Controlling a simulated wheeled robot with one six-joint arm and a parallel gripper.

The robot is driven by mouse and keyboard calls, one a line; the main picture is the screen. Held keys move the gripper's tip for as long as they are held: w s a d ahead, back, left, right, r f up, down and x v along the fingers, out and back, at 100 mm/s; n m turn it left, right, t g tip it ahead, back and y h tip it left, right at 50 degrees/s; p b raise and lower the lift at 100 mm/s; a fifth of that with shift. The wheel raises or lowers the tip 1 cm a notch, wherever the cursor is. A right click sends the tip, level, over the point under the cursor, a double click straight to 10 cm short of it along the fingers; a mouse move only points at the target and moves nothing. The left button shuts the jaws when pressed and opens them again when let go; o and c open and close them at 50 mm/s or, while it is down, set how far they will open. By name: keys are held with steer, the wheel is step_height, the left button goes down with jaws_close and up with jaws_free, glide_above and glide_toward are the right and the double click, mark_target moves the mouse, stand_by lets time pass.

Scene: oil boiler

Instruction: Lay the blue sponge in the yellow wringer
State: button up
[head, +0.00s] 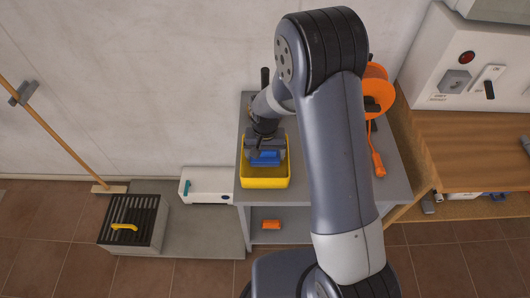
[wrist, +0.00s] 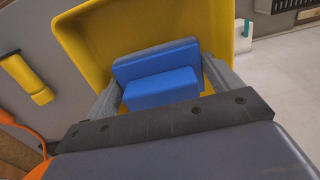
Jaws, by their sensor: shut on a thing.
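The blue sponge (head: 265,159) is between the fingers of my gripper (head: 265,147), over the yellow wringer (head: 265,183) on the grey bench. In the wrist view the sponge (wrist: 162,89) shows as two stepped blue blocks. The fingers of my gripper (wrist: 160,76) close on its left and right sides. The open yellow wringer (wrist: 90,38) lies around and behind the sponge in that view. The sponge appears within the wringer's outline. I cannot tell whether its underside touches the wringer's floor.
An orange cable reel (head: 378,90) stands on the grey bench (head: 395,175) to the right, behind my arm. A white box (head: 207,186) and a dark grated box (head: 133,222) with a yellow handle are at the left. An orange item (head: 271,225) lies on the lower shelf.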

steer(key=shift+f, duration=0.2)
steer(key=shift+f, duration=0.2)
steer(key=o, duration=0.7)
steer(key=shift+r, duration=0.1)
step_height(320, 180, up, 12)
steer(key=shift+r+b, duration=0.2)
steer(key=shift+b, duration=0.5)
